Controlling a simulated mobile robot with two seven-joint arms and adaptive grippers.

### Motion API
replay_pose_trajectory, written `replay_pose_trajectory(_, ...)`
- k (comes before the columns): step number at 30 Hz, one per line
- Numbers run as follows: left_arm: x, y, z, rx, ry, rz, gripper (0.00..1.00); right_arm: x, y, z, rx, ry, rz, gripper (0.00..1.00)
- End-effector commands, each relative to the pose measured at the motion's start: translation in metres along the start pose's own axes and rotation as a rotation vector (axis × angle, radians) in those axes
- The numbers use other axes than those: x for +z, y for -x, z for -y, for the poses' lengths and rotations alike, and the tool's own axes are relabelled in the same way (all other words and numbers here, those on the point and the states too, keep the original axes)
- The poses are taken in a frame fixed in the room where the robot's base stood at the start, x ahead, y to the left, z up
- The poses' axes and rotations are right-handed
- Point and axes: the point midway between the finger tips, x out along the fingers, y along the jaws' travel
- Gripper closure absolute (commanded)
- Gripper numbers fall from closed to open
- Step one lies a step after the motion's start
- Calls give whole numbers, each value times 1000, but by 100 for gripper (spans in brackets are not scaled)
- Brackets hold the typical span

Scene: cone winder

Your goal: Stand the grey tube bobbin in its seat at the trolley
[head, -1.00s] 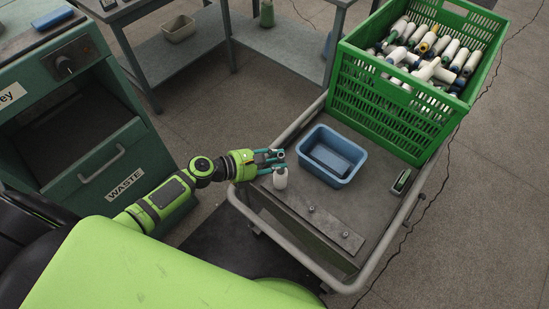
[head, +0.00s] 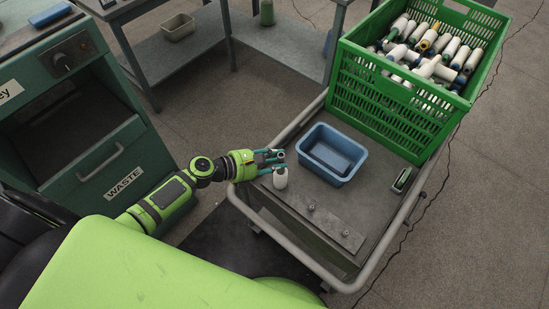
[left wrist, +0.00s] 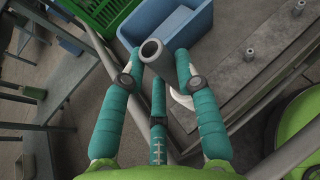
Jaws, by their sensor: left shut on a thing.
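The grey tube bobbin, with white yarn (head: 280,180) on its lower part, is upright at the near left of the trolley (head: 377,208). My left gripper (head: 271,157) is shut on its bare grey tube. In the left wrist view the hollow grey tube (left wrist: 154,52) stands between the fingertips (left wrist: 160,68), with some white yarn below. A metal strip on the trolley has two bare pegs, one nearer the bobbin (head: 311,208) and one farther (head: 345,233). The bobbin's foot is at the strip's left end; I cannot tell whether a peg is under it. My right gripper is not in view.
A blue tray (head: 332,176) stands close right of the bobbin. A green crate (head: 385,105) full of bobbins stands at the trolley's back. A small dark object (head: 402,180) lies at the right edge. A tubular rail (head: 300,268) surrounds the trolley top. A green waste cabinet (head: 110,165) stands left.

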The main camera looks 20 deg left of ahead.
Motion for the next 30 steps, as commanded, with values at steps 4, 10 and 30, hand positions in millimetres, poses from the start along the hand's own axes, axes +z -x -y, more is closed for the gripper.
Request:
replay_pose_trajectory(4,0,0,0,0,0,0,61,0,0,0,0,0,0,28)
replay_pose_trajectory(10,0,0,0,0,0,0,41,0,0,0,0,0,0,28)
replay_pose_trajectory(30,-2,82,1,0,1,-4,41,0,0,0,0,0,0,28)
